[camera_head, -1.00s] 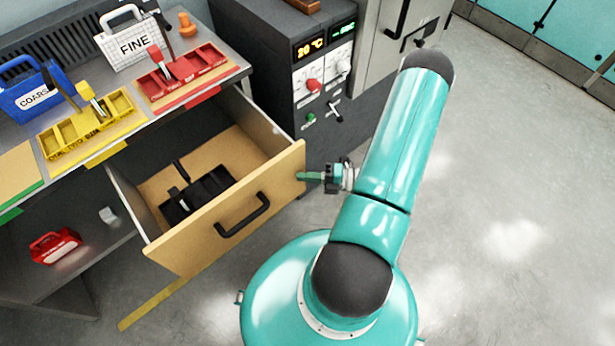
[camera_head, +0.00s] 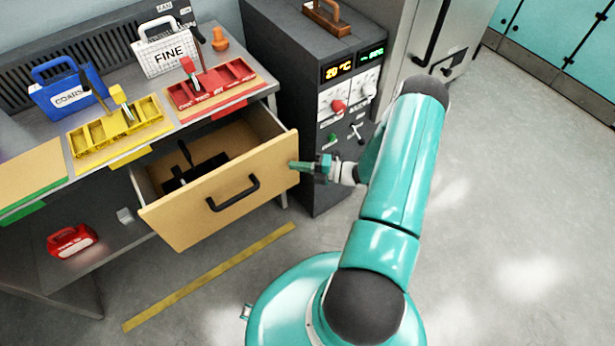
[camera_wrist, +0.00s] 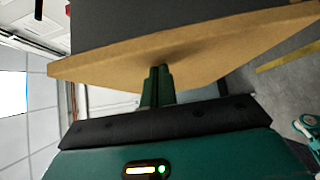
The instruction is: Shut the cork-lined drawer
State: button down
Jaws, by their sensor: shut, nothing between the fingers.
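The cork-lined drawer (camera_head: 222,201) is pulled out from under the workbench and stands partly open. It has a light wooden front and a black bar handle (camera_head: 232,193). Black items (camera_head: 196,170) lie inside on a tan floor, partly hidden by the front. My gripper (camera_head: 297,166) is shut and empty, with its fingertips at the right end of the drawer front. In the wrist view the green fingers (camera_wrist: 157,86) meet the wooden panel (camera_wrist: 200,55) and seem to touch it.
A dark cabinet with dials (camera_head: 340,105) stands right of the drawer. Yellow (camera_head: 118,130) and red (camera_head: 210,88) trays sit on the bench above. A red case (camera_head: 72,240) lies on the lower shelf. A yellow floor strip (camera_head: 210,277) runs below the drawer. The floor at right is clear.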

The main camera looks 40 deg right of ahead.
aim_at(298, 158)
jog(key=shift+w, duration=2.25)
